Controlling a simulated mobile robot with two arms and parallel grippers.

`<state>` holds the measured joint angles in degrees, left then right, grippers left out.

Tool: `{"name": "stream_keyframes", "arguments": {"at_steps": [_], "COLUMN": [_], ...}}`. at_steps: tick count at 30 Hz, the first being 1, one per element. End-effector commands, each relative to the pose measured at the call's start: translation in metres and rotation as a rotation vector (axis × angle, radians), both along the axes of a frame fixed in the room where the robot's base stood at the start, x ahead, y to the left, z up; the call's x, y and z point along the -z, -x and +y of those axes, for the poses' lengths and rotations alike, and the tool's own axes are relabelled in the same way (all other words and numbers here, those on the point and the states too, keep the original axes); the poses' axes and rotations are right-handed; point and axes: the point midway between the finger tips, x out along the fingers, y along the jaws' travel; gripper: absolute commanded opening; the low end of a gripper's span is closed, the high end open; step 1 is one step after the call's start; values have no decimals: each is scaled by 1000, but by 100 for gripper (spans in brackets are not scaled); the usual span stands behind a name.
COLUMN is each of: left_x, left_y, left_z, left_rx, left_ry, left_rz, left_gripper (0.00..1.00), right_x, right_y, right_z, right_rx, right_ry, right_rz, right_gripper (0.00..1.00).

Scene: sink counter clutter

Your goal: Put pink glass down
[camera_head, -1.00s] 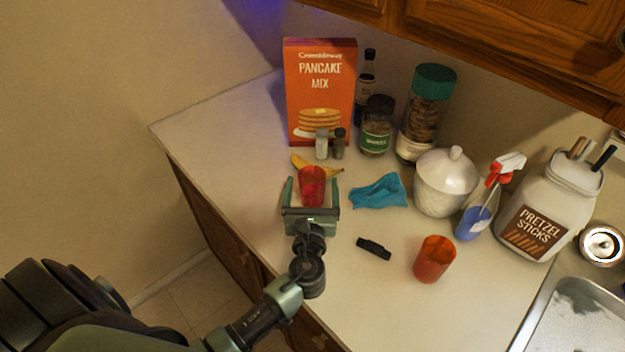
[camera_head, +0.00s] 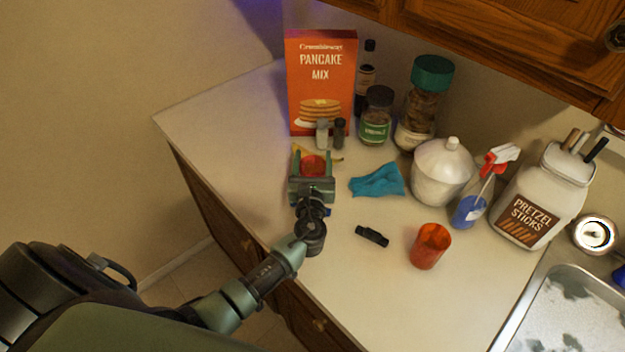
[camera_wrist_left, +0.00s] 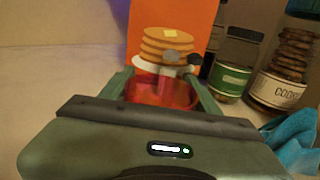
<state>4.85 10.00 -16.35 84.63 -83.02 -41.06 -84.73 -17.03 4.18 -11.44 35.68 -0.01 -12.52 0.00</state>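The pink glass (camera_head: 313,166), a see-through reddish-pink cup, stands upright between the fingers of my left gripper (camera_head: 313,163), in front of the pancake mix box. In the left wrist view the glass (camera_wrist_left: 162,91) fills the space between the two green fingers, which lie against its sides. My left gripper is shut on it. The gripper body hides the glass's lower part, so I cannot tell whether its base touches the counter. My right gripper is not in view.
A blue cloth (camera_head: 378,181) lies to the right. An orange cup (camera_head: 430,246) and a black item (camera_head: 372,236) are nearer the front. Counter left of the gripper is clear.

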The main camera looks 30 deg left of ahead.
Motion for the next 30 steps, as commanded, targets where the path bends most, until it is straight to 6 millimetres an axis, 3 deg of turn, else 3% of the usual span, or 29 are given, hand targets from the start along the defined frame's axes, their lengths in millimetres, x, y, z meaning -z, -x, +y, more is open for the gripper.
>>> {"name": "stream_keyframes", "arguments": {"at_steps": [9, 14, 20, 30], "left_x": [-1, -11, -47, -135], "left_y": [0, 0, 0, 0], "left_z": [0, 0, 0, 0], "left_rx": [0, 0, 0, 0], "left_ry": [0, 2, 3, 1], "left_rz": [0, -2, -6, -8], "left_gripper": [12, 12, 12, 12], "right_x": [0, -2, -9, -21], "right_y": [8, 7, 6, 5], "right_z": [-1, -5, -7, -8], "right_rx": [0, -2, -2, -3], "right_ry": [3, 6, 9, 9], "right_rz": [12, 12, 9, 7], "right_gripper": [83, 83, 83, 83]}}
